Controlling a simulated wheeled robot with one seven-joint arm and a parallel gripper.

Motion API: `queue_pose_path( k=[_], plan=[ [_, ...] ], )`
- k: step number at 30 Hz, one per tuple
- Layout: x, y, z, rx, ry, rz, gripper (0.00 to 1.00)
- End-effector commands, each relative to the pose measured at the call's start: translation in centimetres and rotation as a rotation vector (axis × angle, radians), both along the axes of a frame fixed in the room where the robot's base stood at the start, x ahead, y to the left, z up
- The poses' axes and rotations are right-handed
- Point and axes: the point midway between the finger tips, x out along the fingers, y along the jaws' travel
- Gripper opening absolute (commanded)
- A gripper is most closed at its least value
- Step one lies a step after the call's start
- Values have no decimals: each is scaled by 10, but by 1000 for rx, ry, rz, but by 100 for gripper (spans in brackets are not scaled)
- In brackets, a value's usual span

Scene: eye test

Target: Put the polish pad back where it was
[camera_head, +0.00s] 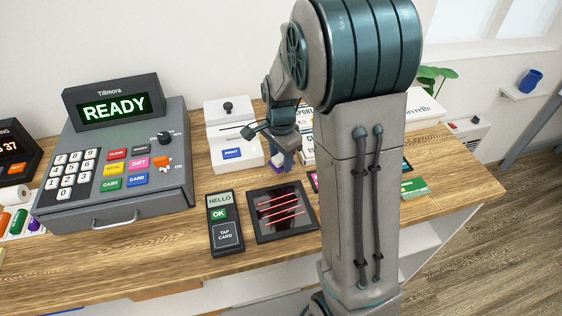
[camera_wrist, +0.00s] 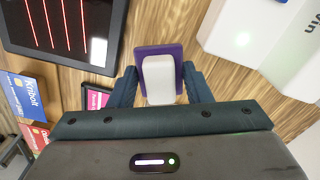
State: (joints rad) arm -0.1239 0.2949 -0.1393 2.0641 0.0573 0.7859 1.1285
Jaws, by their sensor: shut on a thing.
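The polish pad has a purple base and a white block on it. In the wrist view the pad (camera_wrist: 158,82) sits between the two fingers of my gripper (camera_wrist: 158,90), which is shut on it. In the head view my gripper (camera_head: 283,158) points down over the wooden counter (camera_head: 135,245), behind the black scanner plate with red lines (camera_head: 280,210). Only a small purple bit of the pad shows there, at the fingertips. I cannot tell whether the pad touches the counter.
The cash register (camera_head: 115,165) stands left, with a white device with a PRINT label (camera_head: 232,140) beside my gripper. A card terminal (camera_head: 225,222) lies left of the scanner plate. Cards (camera_wrist: 25,95) lie near the wrist view's left edge. My arm hides part of the counter.

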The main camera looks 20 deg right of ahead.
Motion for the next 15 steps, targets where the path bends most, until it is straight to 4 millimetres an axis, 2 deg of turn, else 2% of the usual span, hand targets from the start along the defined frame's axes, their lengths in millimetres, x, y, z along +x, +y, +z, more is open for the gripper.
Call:
queue_pose_path(
  k=[3,6,15],
  plan=[
    [-1,0,-17,0,3,0,23],
    [-1,0,-25,0,2,1,23],
    [0,0,-27,0,0,0,23]
  ],
)
